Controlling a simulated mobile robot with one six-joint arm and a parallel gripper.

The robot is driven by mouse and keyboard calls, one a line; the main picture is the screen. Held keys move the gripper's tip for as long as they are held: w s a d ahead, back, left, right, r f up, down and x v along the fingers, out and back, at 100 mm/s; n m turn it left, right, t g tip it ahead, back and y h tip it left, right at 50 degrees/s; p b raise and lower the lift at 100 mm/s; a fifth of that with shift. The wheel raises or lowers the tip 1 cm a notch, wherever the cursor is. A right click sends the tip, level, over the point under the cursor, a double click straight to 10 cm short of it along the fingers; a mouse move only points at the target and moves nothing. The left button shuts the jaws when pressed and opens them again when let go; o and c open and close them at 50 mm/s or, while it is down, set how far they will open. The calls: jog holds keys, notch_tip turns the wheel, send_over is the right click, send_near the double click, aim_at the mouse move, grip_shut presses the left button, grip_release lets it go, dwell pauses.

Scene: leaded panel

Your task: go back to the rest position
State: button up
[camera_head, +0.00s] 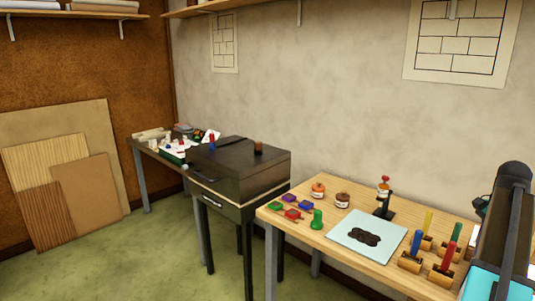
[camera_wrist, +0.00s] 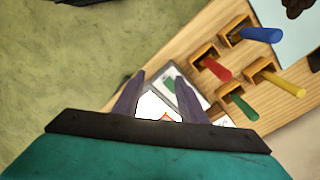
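My gripper (camera_wrist: 160,82) shows in the wrist view with its two dark fingers spread apart and nothing held between them. Beyond the fingers are a white sheet with an orange mark (camera_wrist: 165,116) and a grey-framed card with a green patch (camera_wrist: 187,97). I cannot tell how high the fingers are above them. In the head view my arm stands at the right edge, and the fingertips cannot be made out there.
Several coloured handles stand in wooden blocks (camera_head: 411,262) on the wooden table (camera_head: 330,192), close to my arm. A pale mat (camera_head: 345,228) bears a dark patch. Jars, a black stand (camera_head: 384,207) and small coloured pieces lie behind and left. A black cabinet (camera_head: 238,170) stands further left.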

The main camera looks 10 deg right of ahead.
jog(key=w+a+f+n+g+y, duration=0.1)
jog(key=w+a+f+n, duration=0.1)
jog(key=w+a+f, duration=0.7)
jog(key=w+a+f+n+g+y, duration=0.1)
jog(key=w+a+f+n+g, duration=0.15)
jog(key=a+f, duration=1.15)
jog(key=s+a+f+n+g, duration=0.1)
jog(key=s+a+f+n, duration=0.1)
jog(key=a+f, duration=0.65)
jog(key=s+a+f+n+g, duration=0.1)
jog(key=s+a+f+n, duration=0.1)
jog(key=a+f, duration=0.65)
jog(key=s+a+f+n+h, duration=0.1)
jog(key=s+a+f+n, duration=0.5)
jog(key=s, duration=0.5)
jog(key=s+a+f+n+h, duration=0.1)
jog(key=s+a+f+n, duration=0.6)
jog(key=s+a+f, duration=0.3)
jog(key=shift+b+x, duration=0.35)
jog(key=shift+x, duration=1.25)
